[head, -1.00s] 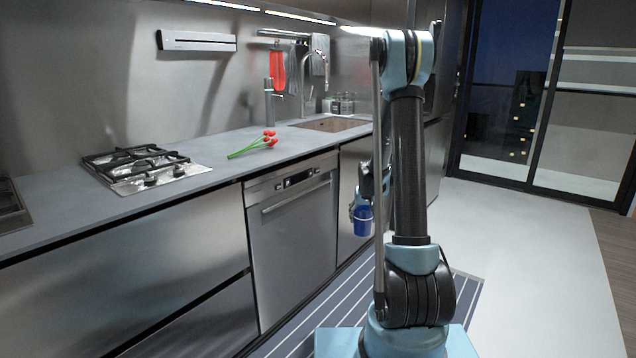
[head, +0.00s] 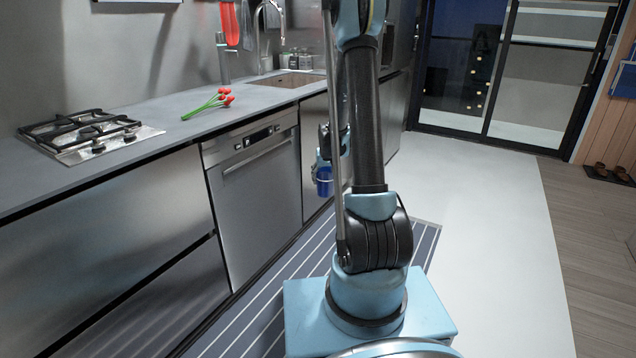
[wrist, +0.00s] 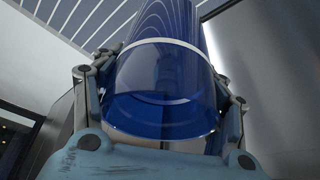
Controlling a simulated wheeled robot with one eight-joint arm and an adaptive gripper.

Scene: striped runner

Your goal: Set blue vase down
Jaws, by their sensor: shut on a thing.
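The blue vase (head: 323,181) hangs in front of the lower cabinets, below counter height, partly behind my arm in the head view. In the wrist view the vase (wrist: 160,95) is a glossy blue vessel with a pale band, and it fills the middle of the picture. My gripper (head: 322,160) is shut on the vase. In the wrist view its fingers (wrist: 163,85) press on the left and right sides. The vase is held in the air, above the striped runner (head: 262,322).
The grey counter (head: 150,110) carries a gas hob (head: 85,135), red tulips (head: 210,104) and a sink (head: 288,79). A dishwasher (head: 255,185) is below it. Pale floor (head: 480,230) is clear to the right. Shoes (head: 610,173) lie at the far right.

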